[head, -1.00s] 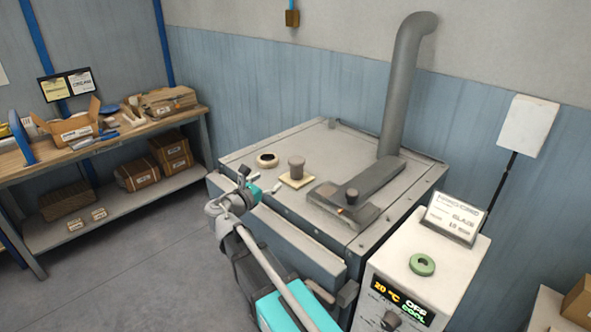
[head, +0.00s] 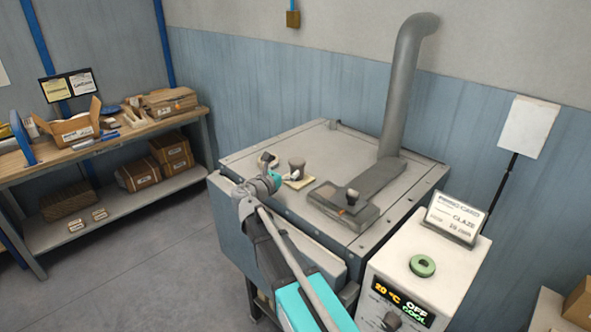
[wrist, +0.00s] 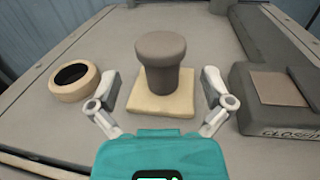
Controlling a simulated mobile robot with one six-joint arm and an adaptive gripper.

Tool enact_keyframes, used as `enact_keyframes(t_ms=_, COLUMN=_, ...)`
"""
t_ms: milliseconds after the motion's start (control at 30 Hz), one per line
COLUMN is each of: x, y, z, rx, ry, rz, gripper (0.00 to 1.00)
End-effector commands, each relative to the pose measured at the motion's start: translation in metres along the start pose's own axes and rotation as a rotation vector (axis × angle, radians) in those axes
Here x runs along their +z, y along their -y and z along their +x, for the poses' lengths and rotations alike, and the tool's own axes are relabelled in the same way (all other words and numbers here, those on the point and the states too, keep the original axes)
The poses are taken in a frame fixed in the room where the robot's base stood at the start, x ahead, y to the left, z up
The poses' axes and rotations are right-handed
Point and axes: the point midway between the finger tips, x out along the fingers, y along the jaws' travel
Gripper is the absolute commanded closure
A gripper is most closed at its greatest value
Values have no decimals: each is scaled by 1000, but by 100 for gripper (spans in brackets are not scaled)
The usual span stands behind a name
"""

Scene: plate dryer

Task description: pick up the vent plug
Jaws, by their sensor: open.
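The vent plug (wrist: 161,62) is a grey-brown peg with a wider round top. It stands upright on a square cream pad (wrist: 150,103) on top of the dryer, and it also shows in the head view (head: 297,166). My gripper (wrist: 162,88) is open, with one finger on each side of the plug in the wrist view. Whether the fingers touch it I cannot tell. In the head view my gripper (head: 277,177) is at the plug's left front, partly covering the pad.
A cream ring around a dark hole (wrist: 75,80) lies left of the plug. A control box (head: 408,285) with a green ring (head: 422,266) stands at the front right.

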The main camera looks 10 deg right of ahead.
Motion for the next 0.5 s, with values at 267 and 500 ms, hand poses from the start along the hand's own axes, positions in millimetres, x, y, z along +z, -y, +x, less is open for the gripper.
enact_keyframes(t_ms=267, x=0, y=0, z=1, rx=-1, ry=0, rz=0, gripper=0)
enact_keyframes(t_ms=500, x=-1, y=1, z=11, rx=-3, ry=0, rz=0, gripper=0)
